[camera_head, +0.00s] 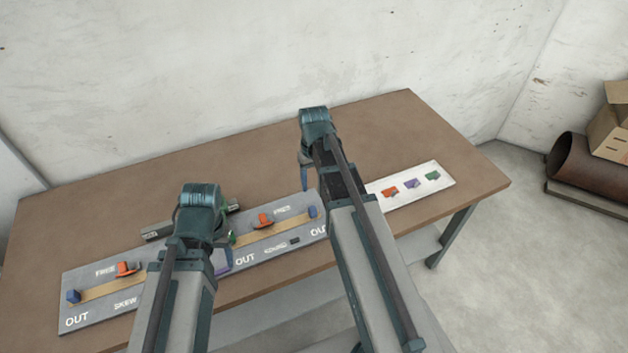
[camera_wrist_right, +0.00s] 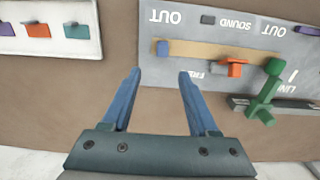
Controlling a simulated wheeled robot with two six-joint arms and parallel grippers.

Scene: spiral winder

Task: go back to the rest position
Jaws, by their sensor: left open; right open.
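My right gripper (camera_head: 304,172) is above the table near the right end of the grey board (camera_head: 262,262). In the right wrist view my right gripper (camera_wrist_right: 160,72) is open, with nothing between its two blue fingers. My left gripper (camera_head: 200,208) is over the middle of the board; its fingers are hidden by the wrist. The board carries orange pieces on tan strips, blue blocks at the strip ends, and labels such as OUT, FREE and SKEW. A green handle (camera_wrist_right: 267,92) stands on a dark bar (camera_wrist_right: 245,104) at the board's edge.
A white panel (camera_head: 438,168) with orange, purple and green pieces lies on the brown table (camera_head: 440,120) to the right. A wall (camera_head: 230,70) runs behind the table. A brown roll (camera_head: 588,168) and a cardboard box (camera_head: 610,135) are on the floor at right.

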